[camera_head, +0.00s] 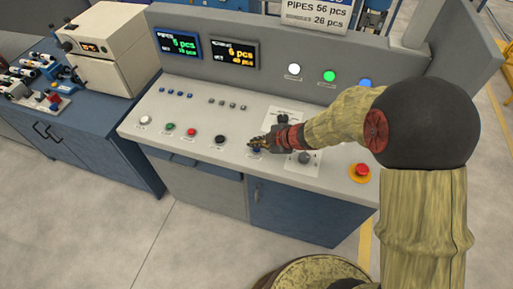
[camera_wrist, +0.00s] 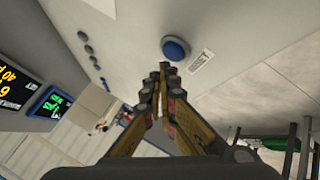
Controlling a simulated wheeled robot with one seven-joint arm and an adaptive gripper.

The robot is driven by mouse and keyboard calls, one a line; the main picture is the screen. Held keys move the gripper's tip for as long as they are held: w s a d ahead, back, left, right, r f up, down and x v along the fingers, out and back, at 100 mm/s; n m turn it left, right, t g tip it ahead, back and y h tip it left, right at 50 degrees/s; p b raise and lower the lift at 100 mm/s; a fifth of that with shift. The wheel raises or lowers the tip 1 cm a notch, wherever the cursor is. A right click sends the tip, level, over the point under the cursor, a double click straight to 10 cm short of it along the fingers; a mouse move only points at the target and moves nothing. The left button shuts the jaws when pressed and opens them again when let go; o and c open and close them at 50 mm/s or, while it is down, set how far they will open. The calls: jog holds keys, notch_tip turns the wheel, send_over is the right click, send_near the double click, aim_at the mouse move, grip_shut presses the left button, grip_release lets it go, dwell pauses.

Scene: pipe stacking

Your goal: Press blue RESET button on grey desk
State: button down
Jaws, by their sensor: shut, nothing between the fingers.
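The grey desk (camera_head: 180,112) carries a row of push buttons along its front. The blue button (camera_wrist: 176,49) shows clearly in the wrist view, round in a dark ring, with a small white label (camera_wrist: 201,63) beside it; its lettering is too small to read surely. In the head view the blue button (camera_head: 256,150) is partly hidden by my gripper (camera_head: 257,143). My gripper is shut and empty. In the wrist view its fingertips (camera_wrist: 160,70) point toward the button, just short of it in the picture; I cannot tell whether they touch.
A black button (camera_head: 220,139), a red button (camera_head: 192,132) and a green button (camera_head: 170,127) lie left of the blue one. A red emergency button (camera_head: 361,170) sits at the right. Two displays (camera_head: 234,54) and lit lamps (camera_head: 329,76) are on the back panel.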

aim_at(256, 150)
jog(key=shift+f, duration=0.1)
jog(key=shift+f, duration=0.3)
jog(key=shift+f, duration=0.4)
dwell(0.9)
jog(key=shift+r, duration=0.15)
jog(key=shift+r+p, duration=0.7)
jog(key=shift+p, duration=0.1)
notch_tip(256, 150, up, 5)
jog(key=p, duration=0.5)
dwell(0.9)
